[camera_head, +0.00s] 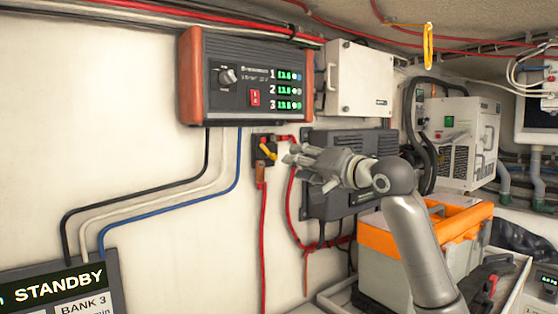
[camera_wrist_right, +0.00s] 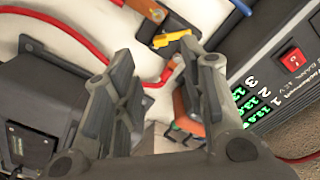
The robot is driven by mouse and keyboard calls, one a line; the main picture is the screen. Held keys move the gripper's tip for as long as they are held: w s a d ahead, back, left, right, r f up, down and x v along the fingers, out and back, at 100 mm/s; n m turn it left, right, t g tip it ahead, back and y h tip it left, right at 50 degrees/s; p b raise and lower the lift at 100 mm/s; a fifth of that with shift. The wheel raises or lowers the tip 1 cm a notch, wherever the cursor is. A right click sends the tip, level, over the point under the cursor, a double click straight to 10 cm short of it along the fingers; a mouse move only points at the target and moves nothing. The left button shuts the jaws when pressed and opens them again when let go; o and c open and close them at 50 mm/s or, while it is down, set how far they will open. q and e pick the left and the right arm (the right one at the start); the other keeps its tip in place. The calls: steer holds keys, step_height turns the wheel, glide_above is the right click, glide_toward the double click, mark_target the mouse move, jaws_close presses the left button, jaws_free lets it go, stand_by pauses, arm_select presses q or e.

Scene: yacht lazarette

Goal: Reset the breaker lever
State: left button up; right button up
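The breaker (camera_head: 264,149) is a small dark block on the white wall below the display unit. Its yellow lever (camera_head: 267,151) slants down to the right in the head view. In the right wrist view the yellow lever (camera_wrist_right: 171,39) lies beyond the fingers, near the top middle. My right gripper (camera_head: 292,158) is just right of the breaker, fingers pointing at it. My left gripper is not in view.
The display unit (camera_head: 252,80) with orange sides hangs just above the breaker. A dark finned box (camera_head: 330,193) sits behind my right gripper. Red cables (camera_head: 264,245) run from the breaker. An orange-and-white case (camera_head: 385,262) stands lower right. The wall left of the breaker is mostly clear.

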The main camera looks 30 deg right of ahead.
mark_target(275, 158)
steer(key=w+p, duration=0.1)
steer(key=w, duration=0.4)
steer(key=w+p, duration=0.1)
steer(key=w, duration=0.1)
steer(key=shift+w+a+r+p, duration=0.1)
steer(key=shift+w+a+p, duration=0.2)
steer(key=shift+w+a, duration=0.05)
steer(key=shift+w, duration=0.5)
jaws_close()
